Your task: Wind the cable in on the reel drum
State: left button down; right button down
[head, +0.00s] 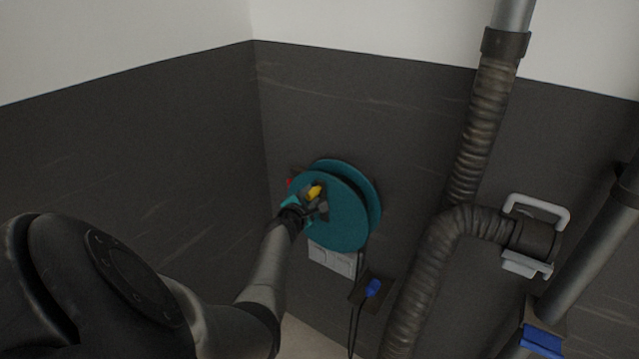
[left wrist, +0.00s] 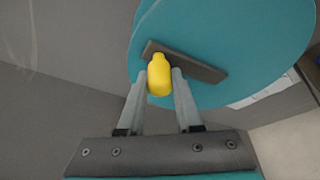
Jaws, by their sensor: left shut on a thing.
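The teal reel drum (head: 345,214) is mounted on the dark wall, with two round flanges. A yellow crank knob (head: 315,191) sits on a dark crank bar on the front flange. My left gripper (head: 309,199) is at the knob. In the left wrist view the two fingers (left wrist: 160,88) are on either side of the yellow knob (left wrist: 160,74), shut on it. The crank bar (left wrist: 204,70) lies across the drum face (left wrist: 265,40) behind the knob. The black cable (head: 354,325) hangs below the drum, beside a blue plug (head: 373,288). My right gripper is not in view.
A ribbed grey hose (head: 430,262) runs down the wall right of the reel. A light grey handle (head: 537,210) and a blue-ended fitting (head: 541,341) are farther right. A white label plate (head: 332,259) is under the drum. The left wall is bare.

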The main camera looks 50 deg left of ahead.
pick_arm(q)
jog(key=shift+s+a+f+n, duration=0.15)
jog(key=shift+a+n, duration=0.1)
jog(key=shift+a, duration=0.3)
jog(key=shift+s+a+r+n, duration=0.15)
jog(key=shift+a+n, duration=0.1)
jog(key=shift+a, duration=0.3)
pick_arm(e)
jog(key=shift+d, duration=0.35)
pick_arm(q)
jog(key=shift+f, duration=0.1)
jog(key=c, duration=0.6)
grip_release()
jog(key=shift+f, duration=0.1)
jog(key=shift+d, duration=0.1)
jog(key=p+v, duration=0.5)
jog(key=v, duration=1)
jog(key=shift+r+p, duration=0.3)
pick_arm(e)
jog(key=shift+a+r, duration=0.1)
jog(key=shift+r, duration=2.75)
